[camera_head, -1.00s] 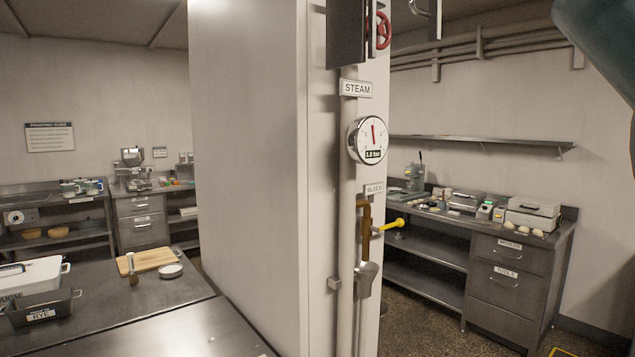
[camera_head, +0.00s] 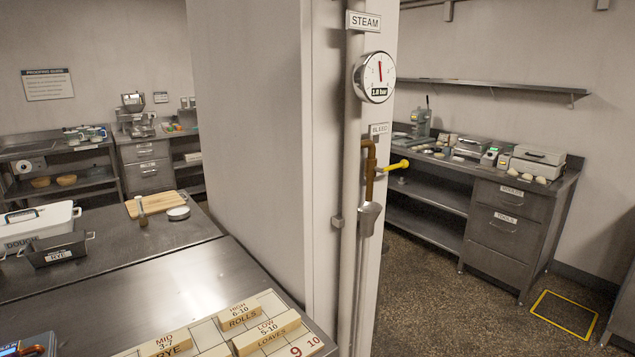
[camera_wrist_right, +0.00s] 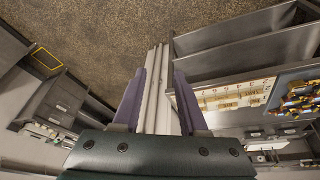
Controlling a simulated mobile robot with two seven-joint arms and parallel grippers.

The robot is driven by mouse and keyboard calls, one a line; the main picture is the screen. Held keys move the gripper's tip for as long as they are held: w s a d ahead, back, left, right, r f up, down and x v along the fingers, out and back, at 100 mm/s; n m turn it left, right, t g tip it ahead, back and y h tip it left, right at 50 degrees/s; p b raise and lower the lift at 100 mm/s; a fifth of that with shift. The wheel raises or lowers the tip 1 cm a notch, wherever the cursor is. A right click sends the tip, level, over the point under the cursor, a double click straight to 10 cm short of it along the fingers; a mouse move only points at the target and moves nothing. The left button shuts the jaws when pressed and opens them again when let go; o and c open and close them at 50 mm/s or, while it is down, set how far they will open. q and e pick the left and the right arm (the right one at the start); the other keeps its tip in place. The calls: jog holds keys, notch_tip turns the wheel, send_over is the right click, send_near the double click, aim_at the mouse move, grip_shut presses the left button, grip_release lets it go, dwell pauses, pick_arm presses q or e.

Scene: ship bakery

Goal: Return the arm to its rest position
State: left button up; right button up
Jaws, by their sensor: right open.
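My right gripper (camera_wrist_right: 160,105) shows in the right wrist view with its two purple-grey fingers apart and nothing between them. Behind the gap, pale vertical pipework or a wall edge runs up the picture; I cannot tell how far off it is. Neither gripper shows in the head view. The steam gauge (camera_head: 374,77) hangs on the white column below the STEAM sign (camera_head: 364,21). The bleed valve's yellow lever (camera_head: 395,166) sticks out to the right from a brown pipe, above a grey metal cup (camera_head: 369,218).
A metal counter (camera_head: 180,285) at front left carries a numbered board (camera_head: 207,337) with label blocks. A dough bin (camera_head: 36,226), a rye tin (camera_head: 60,249) and a cutting board (camera_head: 155,203) stand behind. The floor at right is clear around a yellow-outlined square (camera_head: 562,314).

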jog(key=w+p+v, duration=0.2)
jog(key=p+v, duration=0.6)
jog(key=p, duration=0.1)
jog(key=w+r+p+v, duration=0.1)
jog(key=w+p+v, duration=0.1)
jog(key=p+v, duration=0.7)
jog(key=shift+a+r, duration=0.2)
jog(key=shift+r, duration=0.3)
